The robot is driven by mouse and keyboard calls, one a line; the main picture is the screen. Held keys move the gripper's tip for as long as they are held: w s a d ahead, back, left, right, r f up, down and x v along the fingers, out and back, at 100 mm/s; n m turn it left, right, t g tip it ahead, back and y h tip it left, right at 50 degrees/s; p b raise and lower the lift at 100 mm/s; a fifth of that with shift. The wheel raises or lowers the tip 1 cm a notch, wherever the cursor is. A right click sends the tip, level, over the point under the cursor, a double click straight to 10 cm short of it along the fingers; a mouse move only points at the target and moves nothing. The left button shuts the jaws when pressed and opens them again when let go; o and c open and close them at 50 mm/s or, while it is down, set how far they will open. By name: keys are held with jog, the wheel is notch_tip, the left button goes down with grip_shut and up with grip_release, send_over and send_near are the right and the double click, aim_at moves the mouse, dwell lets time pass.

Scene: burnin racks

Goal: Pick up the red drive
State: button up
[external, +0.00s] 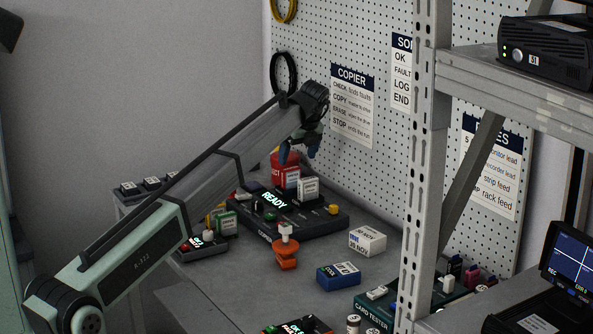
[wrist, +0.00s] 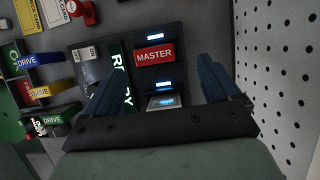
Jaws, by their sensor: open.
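My gripper (external: 298,152) is open and empty above the back of the dark copier (external: 318,224), whose display reads READY. In the wrist view the fingers (wrist: 158,88) spread over the copier's slots. A red plate lettered MASTER (wrist: 154,54) shows just beyond them; I cannot tell whether it is a drive.
A white box (external: 367,241), a blue box (external: 338,275) and an orange clamp-like piece (external: 286,256) stand in front. A metal rack post (external: 420,170) stands right.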

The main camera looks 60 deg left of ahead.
aim_at(291, 168)
jog(key=x, duration=0.2)
jog(key=shift+a+f, duration=0.15)
jog(key=shift+f, duration=0.25)
jog(key=shift+s+x, duration=0.2)
jog(key=shift+x, duration=1.1)
jog(key=shift+s+x, duration=0.2)
jog(key=shift+x, duration=1.1)
jog(key=shift+a+r, duration=0.1)
jog(key=c, duration=1.1)
